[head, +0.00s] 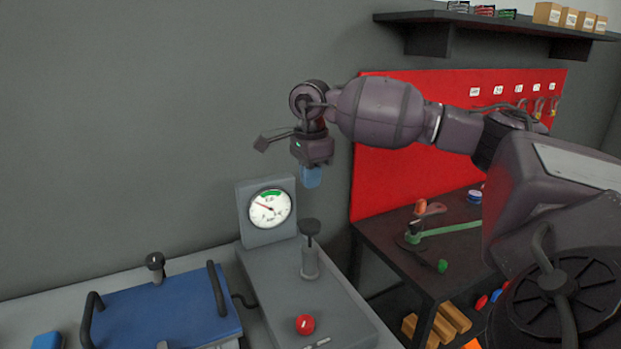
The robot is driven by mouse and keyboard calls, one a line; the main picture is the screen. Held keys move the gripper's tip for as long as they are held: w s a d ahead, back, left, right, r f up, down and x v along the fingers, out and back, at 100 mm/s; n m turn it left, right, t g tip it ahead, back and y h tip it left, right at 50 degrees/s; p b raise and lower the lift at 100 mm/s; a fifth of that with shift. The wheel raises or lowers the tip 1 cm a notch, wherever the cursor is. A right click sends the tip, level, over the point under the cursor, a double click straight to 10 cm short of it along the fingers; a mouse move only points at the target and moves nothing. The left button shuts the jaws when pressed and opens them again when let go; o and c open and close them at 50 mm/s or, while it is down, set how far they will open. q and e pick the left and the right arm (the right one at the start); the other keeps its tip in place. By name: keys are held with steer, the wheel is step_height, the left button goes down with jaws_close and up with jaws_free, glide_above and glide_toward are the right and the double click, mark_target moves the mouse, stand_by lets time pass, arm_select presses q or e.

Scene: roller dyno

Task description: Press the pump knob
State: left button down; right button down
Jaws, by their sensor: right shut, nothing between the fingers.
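A grey pump unit (284,283) stands on the bench. A black knob (310,228) tops an upright grey cylinder on it. A red round button (305,324) sits nearer the front of the unit. A round gauge (269,209) stands at its back; its needle points to the upper left, left of the green band at the top. My right gripper (311,177) points down with its blue fingertips shut and empty. In the picture it is above the black knob, with a visible gap between them. My left gripper is not in view.
A blue plate with black handles (165,306) lies left of the pump unit. A dark table (395,268) with tools stands at the right, before a red pegboard (400,168). A shelf with boxes (480,20) hangs above. The grey wall behind is bare.

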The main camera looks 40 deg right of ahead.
stand_by(0.4)
step_height(320, 180, up, 5)
steer(key=p, duration=0.3)
glide_above(309, 222)
steer(key=shift+f, duration=0.1)
steer(key=shift+f, duration=0.1)
step_height(309, 222, down, 14)
steer(key=shift+r+p, duration=0.1)
steer(key=shift+p, duration=0.55)
